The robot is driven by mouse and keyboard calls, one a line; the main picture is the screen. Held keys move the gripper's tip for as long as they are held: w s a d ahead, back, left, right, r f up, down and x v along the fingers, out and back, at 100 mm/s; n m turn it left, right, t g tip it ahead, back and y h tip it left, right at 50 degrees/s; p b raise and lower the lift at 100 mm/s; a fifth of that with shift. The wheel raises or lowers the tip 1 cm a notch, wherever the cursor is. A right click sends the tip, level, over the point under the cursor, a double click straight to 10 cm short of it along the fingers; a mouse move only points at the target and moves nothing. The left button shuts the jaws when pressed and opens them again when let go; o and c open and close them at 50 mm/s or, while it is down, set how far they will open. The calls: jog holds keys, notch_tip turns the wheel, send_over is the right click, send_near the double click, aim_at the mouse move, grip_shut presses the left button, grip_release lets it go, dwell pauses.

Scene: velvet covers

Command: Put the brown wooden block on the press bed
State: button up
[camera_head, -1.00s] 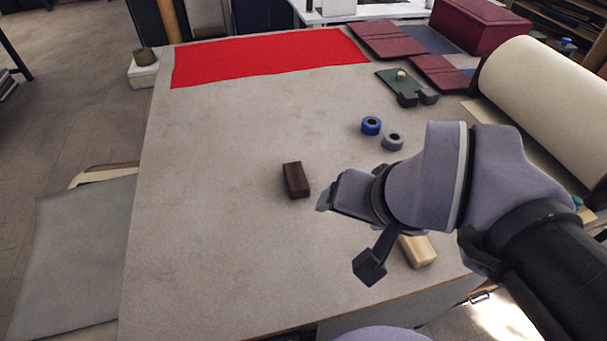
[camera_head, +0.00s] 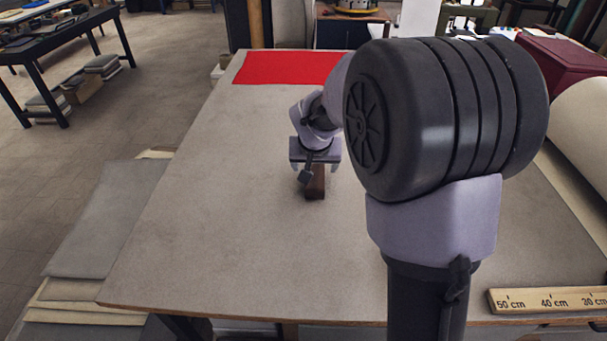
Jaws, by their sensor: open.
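The dark brown wooden block (camera_head: 316,186) stands on the grey worktable (camera_head: 220,210), near the middle of the view. My gripper (camera_head: 316,167) is open and points down over the block. Its jaws are spread to the left and right of the block's top, and they hide part of it. I cannot tell whether a finger touches the block. I cannot make out a press bed for certain in this view.
A red cloth (camera_head: 285,68) lies at the table's far end. A wooden ruler (camera_head: 545,301) lies at the front right edge. A dark red box (camera_head: 565,65) and a cream roll (camera_head: 585,120) are at the right. My arm hides much of the right side; the table's left is clear.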

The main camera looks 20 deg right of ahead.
aim_at(315, 177)
jog(key=b+x, duration=0.1)
jog(key=x, duration=0.3)
jog(key=shift+f, duration=0.25)
jog(key=b+x, duration=0.2)
jog(key=x, duration=0.3)
jog(key=shift+s+d+f, duration=0.1)
jog(key=shift+f, duration=0.05)
jog(key=shift+b, duration=0.4)
jog(key=shift+c, duration=0.2)
grip_shut()
